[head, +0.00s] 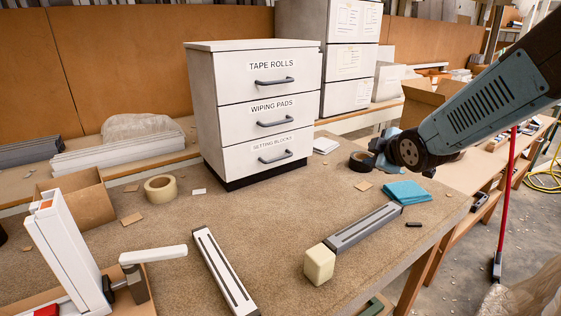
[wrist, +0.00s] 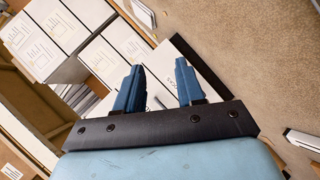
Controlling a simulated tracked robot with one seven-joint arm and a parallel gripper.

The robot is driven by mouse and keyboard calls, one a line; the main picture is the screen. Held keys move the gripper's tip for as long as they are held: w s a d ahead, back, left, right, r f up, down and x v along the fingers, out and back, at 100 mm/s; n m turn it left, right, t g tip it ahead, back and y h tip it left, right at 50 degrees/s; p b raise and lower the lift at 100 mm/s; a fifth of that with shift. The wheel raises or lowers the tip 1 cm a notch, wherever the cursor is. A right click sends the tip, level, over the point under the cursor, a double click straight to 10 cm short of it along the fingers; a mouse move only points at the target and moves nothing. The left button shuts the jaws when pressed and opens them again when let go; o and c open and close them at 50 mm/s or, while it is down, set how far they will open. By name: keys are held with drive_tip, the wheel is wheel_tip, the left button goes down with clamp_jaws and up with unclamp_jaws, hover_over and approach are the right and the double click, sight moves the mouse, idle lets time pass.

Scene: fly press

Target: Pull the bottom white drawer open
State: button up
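The white drawer unit (head: 202,110) stands on the bench with its three drawers closed. The bottom white drawer (head: 240,163), labelled setting blocks, has a dark bar handle (head: 275,157) and sits just above a black plinth. My gripper (head: 376,150) is right of the unit and apart from that handle, partly hidden by my wrist. In the wrist view my gripper (wrist: 158,80) has its two blue fingers spread with nothing held. Part of the white unit (wrist: 172,62) shows beyond and between them, tilted; my gripper hides much of it.
A black tape roll (head: 362,161) and blue cloth (head: 407,192) lie below my gripper. A grey rail with a cream block (head: 319,264) and a white slotted rail (head: 222,270) lie in front. The bench directly before the drawers is mostly clear.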

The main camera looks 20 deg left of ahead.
drive_tip(key=w+a+f+n+y, duration=0.2)
drive_tip(key=a+f+n+y, duration=0.3)
drive_tip(key=a, duration=0.5)
drive_tip(key=n+g+y, duration=0.1)
drive_tip(key=n+y, duration=0.1)
drive_tip(key=n, duration=0.3)
approach(279, 159)
drive_tip(key=x, duration=0.9)
drive_tip(key=shift+c, duration=0.4)
clamp_jaws()
drive_tip(key=shift+d+f, duration=0.1)
